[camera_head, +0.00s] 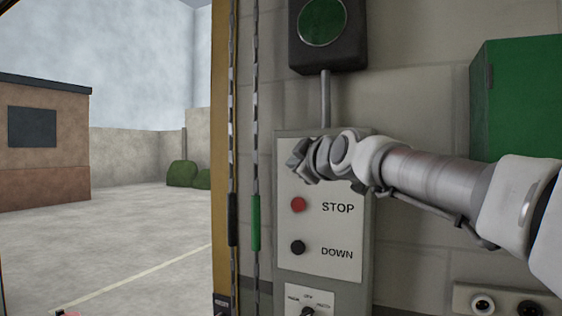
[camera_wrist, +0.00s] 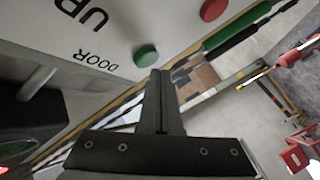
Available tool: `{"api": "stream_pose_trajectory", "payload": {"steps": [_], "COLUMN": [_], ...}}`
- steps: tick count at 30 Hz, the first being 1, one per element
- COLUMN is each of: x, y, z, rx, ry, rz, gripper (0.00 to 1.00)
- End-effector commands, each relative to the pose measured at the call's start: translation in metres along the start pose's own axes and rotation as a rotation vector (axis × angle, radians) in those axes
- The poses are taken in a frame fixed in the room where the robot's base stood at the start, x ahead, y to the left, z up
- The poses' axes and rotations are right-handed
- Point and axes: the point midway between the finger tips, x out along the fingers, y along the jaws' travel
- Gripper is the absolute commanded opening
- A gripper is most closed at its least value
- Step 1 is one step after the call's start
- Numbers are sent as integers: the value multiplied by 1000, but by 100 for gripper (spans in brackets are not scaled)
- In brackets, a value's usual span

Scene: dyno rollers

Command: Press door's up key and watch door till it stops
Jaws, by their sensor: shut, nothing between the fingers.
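The door's control box (camera_head: 350,262) is on the block wall, with a red STOP button (camera_head: 298,205) and a black DOWN button (camera_head: 298,247). My gripper (camera_head: 298,158) covers its top part in the head view, hiding the up key. In the wrist view the green up key (camera_wrist: 146,55) shows beside the words UP and DOOR. My shut, empty fingers (camera_wrist: 160,74) are close to the right of this key in the picture; whether they touch it I cannot tell. The doorway at left stands open onto a yard (camera_head: 140,240); no door panel shows in it.
Two hanging chains with a black grip (camera_head: 233,220) and a green grip (camera_head: 256,222) run beside the yellow door frame (camera_head: 221,130). A dark box with a green round lamp (camera_head: 322,22) is above the control box. A green cabinet (camera_head: 522,100) is at right, behind my arm.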

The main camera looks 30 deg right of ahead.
Motion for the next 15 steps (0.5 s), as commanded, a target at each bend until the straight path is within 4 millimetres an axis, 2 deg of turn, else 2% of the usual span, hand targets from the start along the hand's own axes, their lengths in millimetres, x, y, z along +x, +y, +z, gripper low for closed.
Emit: {"api": "stream_pose_trajectory", "payload": {"steps": [15], "x": [5], "y": [4], "z": [4], "rx": [-1], "ry": [0], "rz": [-1], "gripper": [0]}}
